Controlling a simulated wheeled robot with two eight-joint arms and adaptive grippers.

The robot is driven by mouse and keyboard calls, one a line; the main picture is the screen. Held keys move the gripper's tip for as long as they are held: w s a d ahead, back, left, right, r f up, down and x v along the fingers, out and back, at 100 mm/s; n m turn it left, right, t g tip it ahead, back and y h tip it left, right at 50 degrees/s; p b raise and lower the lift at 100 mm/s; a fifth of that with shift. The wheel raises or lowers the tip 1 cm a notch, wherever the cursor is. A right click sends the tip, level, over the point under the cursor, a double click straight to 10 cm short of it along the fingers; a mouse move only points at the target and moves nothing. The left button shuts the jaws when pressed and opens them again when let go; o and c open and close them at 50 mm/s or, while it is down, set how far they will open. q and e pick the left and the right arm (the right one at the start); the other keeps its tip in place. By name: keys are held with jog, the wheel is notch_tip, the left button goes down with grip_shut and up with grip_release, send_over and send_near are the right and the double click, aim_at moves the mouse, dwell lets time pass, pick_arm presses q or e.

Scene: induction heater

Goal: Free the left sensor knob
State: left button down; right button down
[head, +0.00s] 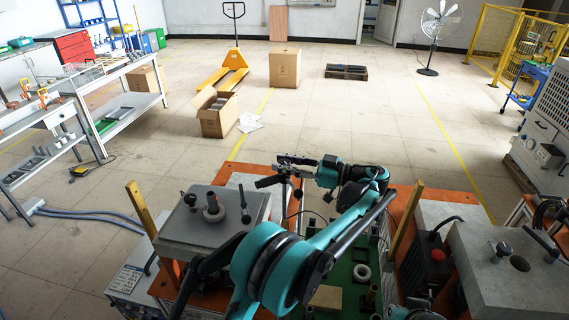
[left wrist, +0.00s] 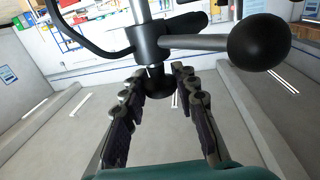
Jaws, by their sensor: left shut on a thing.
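My left gripper (head: 298,163) reaches out past the middle of the machine in the head view. In the left wrist view the left gripper (left wrist: 162,78) has its two fingers on either side of the black lower part of the left sensor knob (left wrist: 146,42). The knob has a black hub, a metal bar and a black ball (left wrist: 259,42) at the bar's end, to the right. In the head view its black handle (head: 268,182) sticks out left of the fingers. The exact finger contact is partly hidden. My right gripper is not in view.
A grey block (head: 205,228) with an upright pin and a black lever stands left of my arm. Another grey block (head: 510,275) stands at the right. A yellow post (head: 140,208) rises at the left. Open floor lies beyond the machine.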

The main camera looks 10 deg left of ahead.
pick_arm(q)
jog(key=c, duration=1.2)
grip_release()
jog(key=shift+o, duration=0.2)
jog(key=d, duration=0.7)
jog(key=shift+s+d, duration=0.25)
jog(key=shift+s, duration=0.15)
jog(key=shift+c, duration=0.5)
